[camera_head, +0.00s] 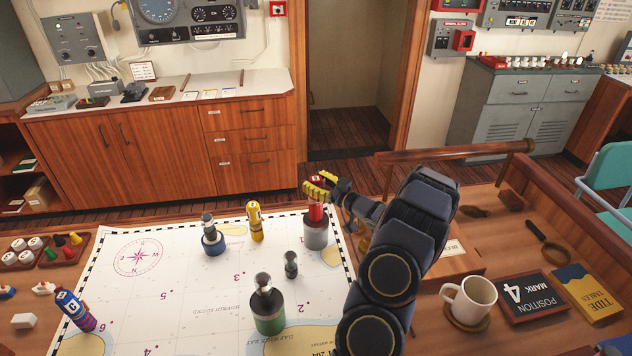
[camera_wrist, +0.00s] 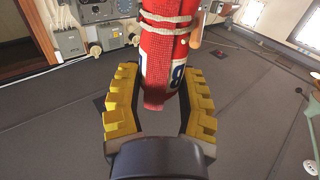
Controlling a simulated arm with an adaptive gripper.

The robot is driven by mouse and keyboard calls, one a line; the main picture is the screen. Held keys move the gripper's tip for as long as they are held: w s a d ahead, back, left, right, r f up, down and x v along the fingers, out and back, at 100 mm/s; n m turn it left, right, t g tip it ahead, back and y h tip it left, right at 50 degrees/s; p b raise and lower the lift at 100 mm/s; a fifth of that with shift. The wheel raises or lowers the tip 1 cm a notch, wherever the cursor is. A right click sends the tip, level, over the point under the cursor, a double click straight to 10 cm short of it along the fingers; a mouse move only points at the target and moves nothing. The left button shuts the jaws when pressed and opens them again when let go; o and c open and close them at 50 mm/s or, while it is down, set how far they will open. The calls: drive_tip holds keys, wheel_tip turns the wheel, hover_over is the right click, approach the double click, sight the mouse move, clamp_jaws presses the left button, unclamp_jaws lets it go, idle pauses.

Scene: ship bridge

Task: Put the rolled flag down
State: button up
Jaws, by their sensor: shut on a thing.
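The rolled flag is red with white ties and a white patch with a dark figure; it stands roughly upright in the head view (camera_head: 316,212). In the wrist view the flag (camera_wrist: 165,55) runs between the yellow ridged fingers. My gripper (camera_head: 318,188) is shut on it over the far right part of the chart. A grey cylinder (camera_head: 316,237) is directly below the flag in the head view. The flag's lower end meets the cylinder's top in the picture; I cannot tell whether it is inside, touching or just above.
On the chart (camera_head: 190,290) stand a yellow roll (camera_head: 256,223), a blue-based cylinder (camera_head: 213,241), a small dark cylinder (camera_head: 291,265) and a green-banded cylinder (camera_head: 268,312). A blue-and-red roll (camera_head: 76,311) is at left. A mug (camera_head: 470,298) stands at right. The chart's middle left is bare.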

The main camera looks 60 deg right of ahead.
drive_tip(key=shift+f, duration=0.1)
drive_tip(key=o, duration=1)
drive_tip(key=shift+o, duration=0.2)
